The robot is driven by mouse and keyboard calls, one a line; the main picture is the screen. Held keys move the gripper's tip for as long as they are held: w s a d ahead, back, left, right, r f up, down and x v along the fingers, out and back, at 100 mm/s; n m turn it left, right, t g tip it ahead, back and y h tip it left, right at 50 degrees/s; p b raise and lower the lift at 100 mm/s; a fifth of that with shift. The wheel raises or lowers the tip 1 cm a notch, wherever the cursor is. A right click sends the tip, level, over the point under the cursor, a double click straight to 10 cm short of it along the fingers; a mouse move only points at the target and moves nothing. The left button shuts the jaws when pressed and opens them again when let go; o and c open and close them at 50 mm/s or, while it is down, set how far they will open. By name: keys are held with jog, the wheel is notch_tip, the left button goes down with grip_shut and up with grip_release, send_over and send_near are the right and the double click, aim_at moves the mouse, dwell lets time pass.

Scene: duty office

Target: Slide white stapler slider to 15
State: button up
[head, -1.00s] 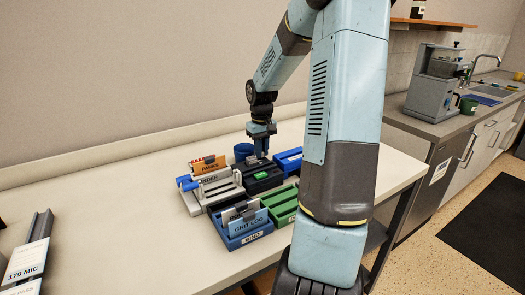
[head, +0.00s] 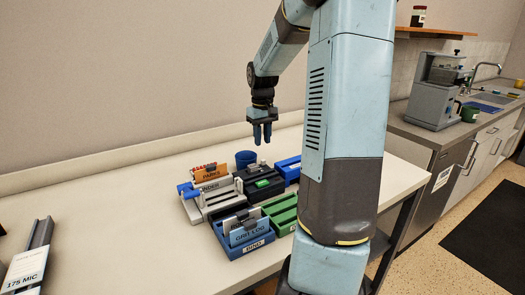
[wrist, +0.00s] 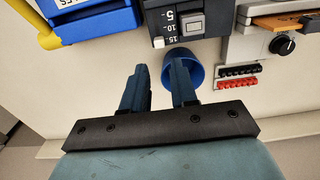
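A small white slider knob (wrist: 158,42) sits beside the 15 mark of a scale reading 5, 10, 15 on a black desk device (wrist: 203,5). In the head view the white knob (head: 263,162) shows at the back end of the black device (head: 262,188), which has a green part on top. My gripper (head: 262,140) hangs above and behind the device, pointing down, clear of the knob. In the wrist view my gripper (wrist: 160,68) has its two fingers apart with nothing between them.
A blue cup (head: 245,158) stands just behind the black device. A light grey binder device (head: 208,202) is left of it, a blue holder (head: 243,240) in front, a green one (head: 284,216) front right and a blue one (head: 290,166) right. The table's left part is mostly clear.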

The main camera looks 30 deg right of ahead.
notch_tip(320, 180, up, 6)
dwell(0.4)
jog(key=shift+a, duration=0.1)
jog(key=s+a+r+t+h, duration=0.2)
jog(key=s+a+r, duration=0.4)
jog(key=s+a, duration=0.75)
jog(key=s+a+t+y, duration=0.2)
jog(key=s+a, duration=0.3)
jog(key=s, duration=0.8)
jog(key=shift+f+t, duration=0.3)
jog(key=shift+t, duration=0.5)
